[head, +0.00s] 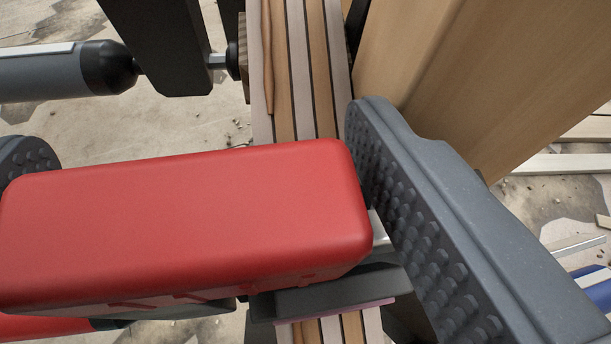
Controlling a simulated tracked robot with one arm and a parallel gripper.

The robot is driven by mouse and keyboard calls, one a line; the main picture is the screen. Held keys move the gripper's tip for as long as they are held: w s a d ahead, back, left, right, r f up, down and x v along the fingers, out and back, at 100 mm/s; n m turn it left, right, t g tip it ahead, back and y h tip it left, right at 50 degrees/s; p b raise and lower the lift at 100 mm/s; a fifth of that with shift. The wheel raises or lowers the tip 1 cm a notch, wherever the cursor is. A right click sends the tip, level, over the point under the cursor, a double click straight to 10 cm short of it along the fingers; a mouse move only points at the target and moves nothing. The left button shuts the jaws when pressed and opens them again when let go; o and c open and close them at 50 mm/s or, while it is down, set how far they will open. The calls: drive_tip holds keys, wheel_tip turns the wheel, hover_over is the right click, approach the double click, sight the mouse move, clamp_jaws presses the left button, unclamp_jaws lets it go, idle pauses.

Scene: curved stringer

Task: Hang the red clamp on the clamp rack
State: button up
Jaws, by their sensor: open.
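The red clamp (185,225) fills the lower left of the head view, close to the camera. I see a large rounded red body with a metal bar and a dark jaw under its right end. That jaw sits over the striped laminated stringer (312,70), with a thin pink edge beneath it. My gripper (195,150) is open around the red body. Its right studded finger is beside the body's right end, and whether they touch is unclear. Only the tip of the left finger shows, at the left edge. The clamp rack is not recognisable in this view.
Another clamp with a grey and black handle (55,72) stands at the upper left by the stringer. A large wooden panel (490,70) rises at the upper right. A blue and white object (597,290) shows at the right edge. Debris and planks lie on the floor.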

drive_tip(key=shift+x, duration=0.8)
drive_tip(key=c, duration=1.3)
